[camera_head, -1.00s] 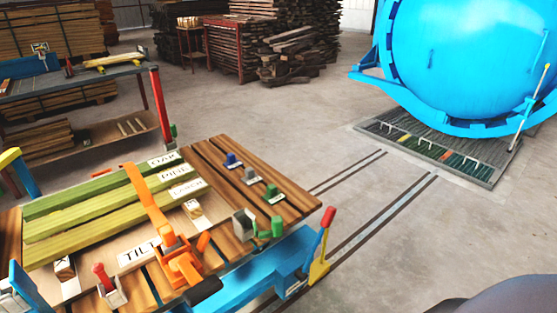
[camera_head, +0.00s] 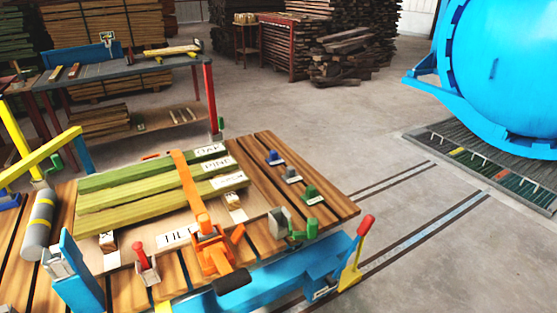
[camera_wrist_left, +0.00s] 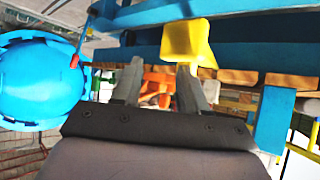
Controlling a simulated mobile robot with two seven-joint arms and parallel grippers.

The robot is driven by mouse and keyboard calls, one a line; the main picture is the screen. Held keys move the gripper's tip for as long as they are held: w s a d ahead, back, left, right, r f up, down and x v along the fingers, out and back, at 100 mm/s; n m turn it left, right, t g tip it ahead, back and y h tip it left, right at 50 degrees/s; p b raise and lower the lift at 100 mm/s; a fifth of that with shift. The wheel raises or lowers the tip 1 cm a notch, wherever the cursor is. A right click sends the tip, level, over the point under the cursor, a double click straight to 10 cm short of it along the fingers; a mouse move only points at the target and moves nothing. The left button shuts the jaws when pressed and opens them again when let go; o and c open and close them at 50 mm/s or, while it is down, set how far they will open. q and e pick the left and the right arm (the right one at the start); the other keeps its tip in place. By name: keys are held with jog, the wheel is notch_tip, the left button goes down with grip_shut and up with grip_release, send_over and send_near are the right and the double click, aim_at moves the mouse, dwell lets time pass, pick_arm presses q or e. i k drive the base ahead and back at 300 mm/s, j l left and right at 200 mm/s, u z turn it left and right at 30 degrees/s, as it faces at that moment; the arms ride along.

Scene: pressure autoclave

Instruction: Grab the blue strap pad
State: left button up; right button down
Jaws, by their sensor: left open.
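A small blue pad (camera_head: 274,158), which I take to be the blue strap pad, sits on the wooden slatted top of the cart (camera_head: 262,190), towards its back right. A grey pad (camera_head: 291,175) and a green pad (camera_head: 312,194) stand in a row with it. An orange strap (camera_head: 187,180) with an orange ratchet (camera_head: 213,248) crosses green boards (camera_head: 130,200) left of the pads. My left gripper (camera_wrist_left: 160,68) shows only in its wrist view, open and empty; I cannot make out the blue pad there. My right gripper is not in view.
A red-tipped lever (camera_head: 362,235) and green clamp (camera_head: 302,226) stand at the cart's right end. A blue post (camera_head: 78,275) and grey cylinder (camera_head: 38,225) are at left. The blue autoclave (camera_head: 510,75) is at right. Floor between is clear, with rails.

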aim_at(274, 159)
jog(key=i+l+z, duration=0.2)
jog(key=l, duration=0.15)
jog(key=i+l+z, duration=0.2)
jog(key=l, duration=0.15)
jog(key=i+l+z, duration=0.2)
jog(key=l, duration=0.15)
jog(key=i+l+z, duration=0.25)
jog(key=z, duration=0.15)
jog(key=i+l+z, duration=0.55)
jog(key=i, duration=0.25)
jog(key=i+l+z, duration=0.1)
jog(key=i+z, duration=0.15)
jog(key=i, duration=0.25)
jog(key=i+u, duration=0.3)
jog(key=i, duration=0.25)
jog(key=i+u, duration=0.3)
jog(key=i, duration=0.2)
jog(key=i+u, duration=0.4)
jog(key=i+l+u, duration=0.1)
jog(key=i+u, duration=0.75)
jog(key=i+l+u, duration=0.1)
jog(key=i+u, duration=0.35)
jog(key=i, duration=0.15)
